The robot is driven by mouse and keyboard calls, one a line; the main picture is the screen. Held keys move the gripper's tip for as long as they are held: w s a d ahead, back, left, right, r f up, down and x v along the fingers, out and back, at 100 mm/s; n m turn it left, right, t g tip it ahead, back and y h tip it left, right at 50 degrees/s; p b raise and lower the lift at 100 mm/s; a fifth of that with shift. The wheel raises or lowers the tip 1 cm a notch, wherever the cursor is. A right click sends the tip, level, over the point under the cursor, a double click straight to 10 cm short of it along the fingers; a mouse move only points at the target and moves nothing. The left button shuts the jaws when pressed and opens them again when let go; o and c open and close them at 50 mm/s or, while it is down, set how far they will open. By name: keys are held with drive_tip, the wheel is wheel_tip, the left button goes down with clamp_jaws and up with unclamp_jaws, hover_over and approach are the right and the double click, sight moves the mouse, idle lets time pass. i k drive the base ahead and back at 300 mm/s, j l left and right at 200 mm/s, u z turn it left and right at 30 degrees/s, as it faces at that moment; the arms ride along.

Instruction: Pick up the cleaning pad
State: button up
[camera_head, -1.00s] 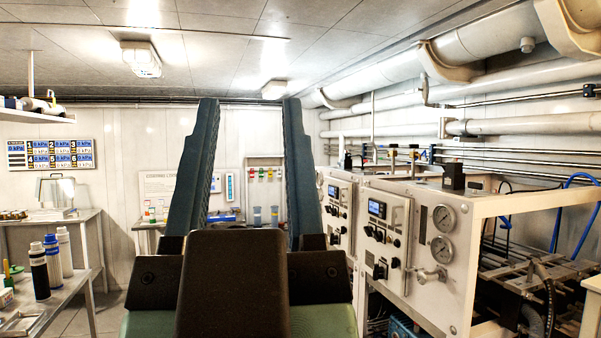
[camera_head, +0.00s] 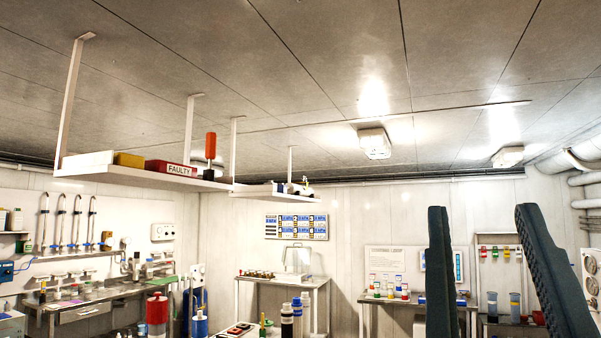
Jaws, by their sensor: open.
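My gripper (camera_head: 484,212) shows at the lower right, its two long dark fingers apart with nothing between them. I cannot identify the cleaning pad for certain. A yellow block (camera_head: 129,159) lies on the hanging shelf (camera_head: 140,177) at the upper left, but I cannot tell whether it is a pad. The gripper is far to the right of this shelf in the picture and apart from it.
A red box marked FAULTY (camera_head: 170,168) and a red-handled tool (camera_head: 210,148) are on the shelf. A sink bench (camera_head: 85,313) stands at the left. Dark and white bottles (camera_head: 287,322) stand low in the middle. A rear table (camera_head: 405,301) holds small bottles.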

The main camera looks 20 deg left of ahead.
sight(119, 159)
drive_tip(key=u, duration=1.45)
drive_tip(key=i+u, duration=0.1)
drive_tip(key=i, duration=0.3)
